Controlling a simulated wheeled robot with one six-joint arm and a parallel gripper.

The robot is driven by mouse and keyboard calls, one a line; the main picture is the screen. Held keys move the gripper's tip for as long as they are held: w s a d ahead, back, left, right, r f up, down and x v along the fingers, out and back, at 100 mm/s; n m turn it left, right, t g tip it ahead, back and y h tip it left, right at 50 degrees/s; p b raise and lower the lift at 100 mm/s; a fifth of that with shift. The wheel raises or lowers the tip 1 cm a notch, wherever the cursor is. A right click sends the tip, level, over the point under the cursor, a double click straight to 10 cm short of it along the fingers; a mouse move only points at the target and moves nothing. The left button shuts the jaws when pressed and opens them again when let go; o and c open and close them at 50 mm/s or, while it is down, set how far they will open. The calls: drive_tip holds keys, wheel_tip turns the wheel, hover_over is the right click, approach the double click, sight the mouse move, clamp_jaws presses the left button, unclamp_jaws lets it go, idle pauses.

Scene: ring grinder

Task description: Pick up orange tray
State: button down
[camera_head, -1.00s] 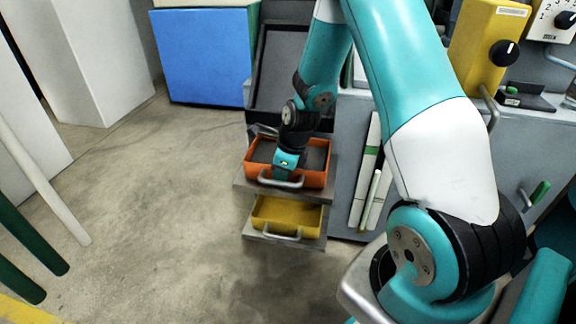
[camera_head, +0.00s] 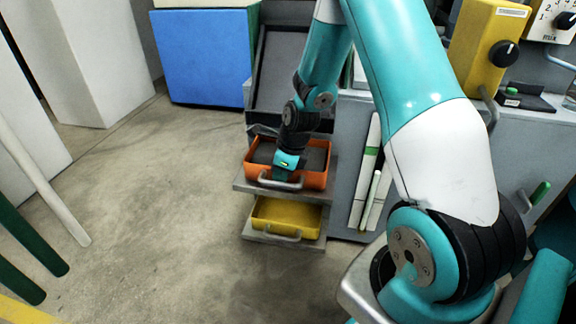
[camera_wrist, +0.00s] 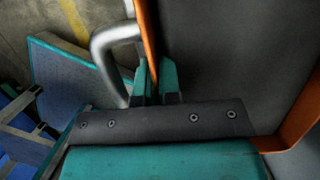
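The orange tray (camera_head: 315,179) sits on the upper grey shelf of a low stand, with a dark inside and a metal handle at its front. My gripper (camera_head: 282,178) reaches down to the tray's front wall, near the handle. In the wrist view, the two teal fingers of my gripper (camera_wrist: 154,82) are close together on either side of the orange tray's wall (camera_wrist: 148,40). They look shut on it. The curved metal handle (camera_wrist: 105,48) is just left of the fingers. The tray looks level and resting on the shelf.
A yellow tray (camera_head: 287,214) with a handle sits on the lower shelf. A grey cabinet (camera_head: 345,200) stands close on the right. A blue box (camera_head: 205,58) is behind on the left. The floor (camera_head: 150,200) left of the stand is clear.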

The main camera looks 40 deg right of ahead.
drive_tip(key=shift+r, duration=0.15)
idle(0.6)
drive_tip(key=shift+a+r+p, duration=0.15)
drive_tip(key=shift+r+p, duration=0.3)
drive_tip(key=shift+p, duration=0.15)
wheel_tip(320, 180, up, 6)
drive_tip(key=p, duration=0.3)
drive_tip(key=s+a+p, duration=1)
drive_tip(key=s+a, duration=0.2)
drive_tip(key=a, duration=0.3)
drive_tip(key=shift+a, duration=0.25)
